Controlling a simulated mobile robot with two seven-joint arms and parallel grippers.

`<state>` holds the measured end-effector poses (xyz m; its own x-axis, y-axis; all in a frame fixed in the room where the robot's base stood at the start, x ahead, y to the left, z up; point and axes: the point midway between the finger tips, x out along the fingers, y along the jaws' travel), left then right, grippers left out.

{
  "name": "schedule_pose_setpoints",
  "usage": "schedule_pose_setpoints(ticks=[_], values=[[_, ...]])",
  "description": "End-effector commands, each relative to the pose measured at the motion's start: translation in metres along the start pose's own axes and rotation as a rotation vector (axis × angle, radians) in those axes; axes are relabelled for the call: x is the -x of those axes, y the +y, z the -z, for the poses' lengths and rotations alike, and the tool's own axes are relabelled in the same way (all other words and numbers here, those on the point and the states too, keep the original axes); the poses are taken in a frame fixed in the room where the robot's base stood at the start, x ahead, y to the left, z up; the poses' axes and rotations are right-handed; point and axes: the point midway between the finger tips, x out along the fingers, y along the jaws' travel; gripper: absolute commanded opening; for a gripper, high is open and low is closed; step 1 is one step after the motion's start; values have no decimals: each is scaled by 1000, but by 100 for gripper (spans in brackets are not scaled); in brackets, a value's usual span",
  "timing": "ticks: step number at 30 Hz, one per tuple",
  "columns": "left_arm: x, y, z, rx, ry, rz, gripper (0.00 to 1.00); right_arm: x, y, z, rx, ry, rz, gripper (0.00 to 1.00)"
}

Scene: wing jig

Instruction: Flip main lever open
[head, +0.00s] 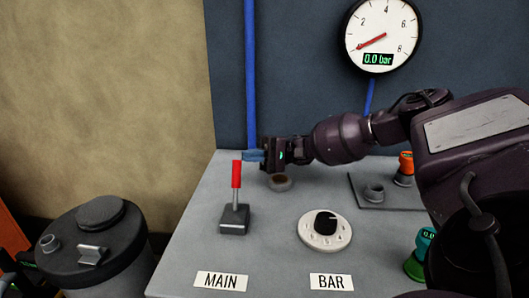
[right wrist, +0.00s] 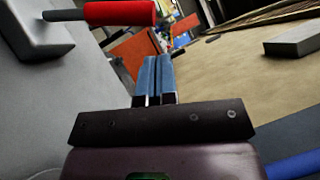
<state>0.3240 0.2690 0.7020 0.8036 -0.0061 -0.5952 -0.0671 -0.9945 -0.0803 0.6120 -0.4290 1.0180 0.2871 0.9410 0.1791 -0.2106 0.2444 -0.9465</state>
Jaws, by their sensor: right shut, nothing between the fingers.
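The main lever (head: 236,175) has a red grip on a thin metal rod and stands upright from a grey block (head: 234,220) behind the MAIN label (head: 221,281). My right gripper (head: 250,156) is shut and empty, its blue fingers pointing left just behind the top of the red grip. In the right wrist view the shut blue fingers (right wrist: 153,75) lie to the right of the red grip (right wrist: 120,13), with a gap between them. My left gripper is not in view.
A dial knob (head: 325,222) marked BAR sits right of the lever. A gauge (head: 381,35) on the wall reads 0.0 bar. Orange (head: 405,168) and teal (head: 424,250) fittings stand right; a dark canister (head: 95,245) stands left.

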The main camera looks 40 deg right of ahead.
Motion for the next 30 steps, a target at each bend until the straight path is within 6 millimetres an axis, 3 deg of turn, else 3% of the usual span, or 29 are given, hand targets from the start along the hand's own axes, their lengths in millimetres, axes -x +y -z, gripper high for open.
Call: schedule_pose_setpoints(ticks=[8, 22, 30], values=[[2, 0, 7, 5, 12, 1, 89, -16, -2, -18, 1, 2, 1, 0], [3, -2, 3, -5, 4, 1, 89, -18, -2, -19, 3, 2, 0, 0], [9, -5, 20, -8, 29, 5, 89, -23, -10, -28, 56, 0, -31, 0]])
